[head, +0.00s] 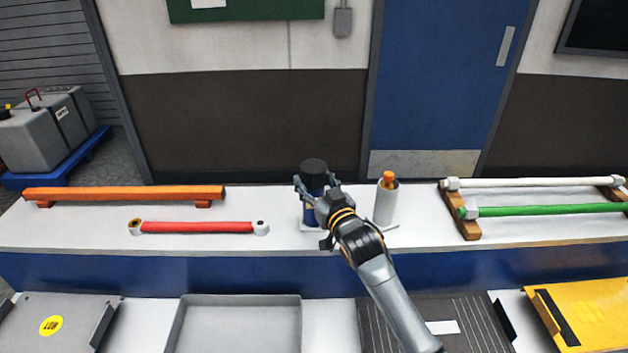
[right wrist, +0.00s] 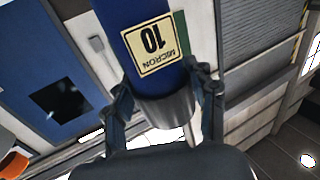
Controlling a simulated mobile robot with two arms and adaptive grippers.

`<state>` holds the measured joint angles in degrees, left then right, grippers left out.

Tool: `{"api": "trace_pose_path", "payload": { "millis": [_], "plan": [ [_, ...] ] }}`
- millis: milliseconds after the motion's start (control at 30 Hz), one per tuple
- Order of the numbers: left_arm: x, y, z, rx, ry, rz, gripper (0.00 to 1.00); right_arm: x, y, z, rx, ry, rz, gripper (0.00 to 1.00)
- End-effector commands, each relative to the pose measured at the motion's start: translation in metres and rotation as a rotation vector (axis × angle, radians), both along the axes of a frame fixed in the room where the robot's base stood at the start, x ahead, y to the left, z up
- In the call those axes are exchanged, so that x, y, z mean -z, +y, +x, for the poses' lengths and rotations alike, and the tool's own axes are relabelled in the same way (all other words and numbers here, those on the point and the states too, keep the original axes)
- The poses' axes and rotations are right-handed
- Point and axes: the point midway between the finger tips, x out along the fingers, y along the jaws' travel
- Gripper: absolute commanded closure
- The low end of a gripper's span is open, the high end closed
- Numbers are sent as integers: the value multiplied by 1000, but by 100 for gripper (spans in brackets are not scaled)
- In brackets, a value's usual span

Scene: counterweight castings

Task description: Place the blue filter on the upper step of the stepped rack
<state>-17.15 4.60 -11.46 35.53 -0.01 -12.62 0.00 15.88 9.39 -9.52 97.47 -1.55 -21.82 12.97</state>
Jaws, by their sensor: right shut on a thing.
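The blue filter (head: 313,167) has a dark top and stands upright in the head view, left of a white cylinder. My right gripper (head: 319,190) is shut on it, and the gripper hides part of its body. In the right wrist view the blue filter (right wrist: 152,45) shows a "10 MICRON" label, upside down, and a grey end between the fingers (right wrist: 165,100). I cannot tell whether its base touches the table. A wooden rack (head: 467,228) at the right carries a white bar and a green bar; I cannot tell whether it is the stepped rack. My left gripper is not in view.
A white cylinder with an orange cap (head: 385,205) stands close right of the filter. A red rod (head: 197,227) and an orange beam (head: 120,193) lie on the table (head: 60,235) at left. Grey trays (head: 235,325) and a yellow piece (head: 580,315) are in front.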

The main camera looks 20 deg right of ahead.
Motion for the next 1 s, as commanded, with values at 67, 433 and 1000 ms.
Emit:
{"api": "trace_pose_path", "payload": {
  "millis": [67, 433, 1000],
  "plan": [
    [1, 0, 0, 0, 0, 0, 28, -2, 0, 0, -1, -7, 1, 100],
    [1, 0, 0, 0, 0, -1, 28, 1, 0, 0, 0, 0, 0, 21],
    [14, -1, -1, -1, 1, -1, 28, 2, -8, -74, 0, 0, 0, 21]
  ]
}}
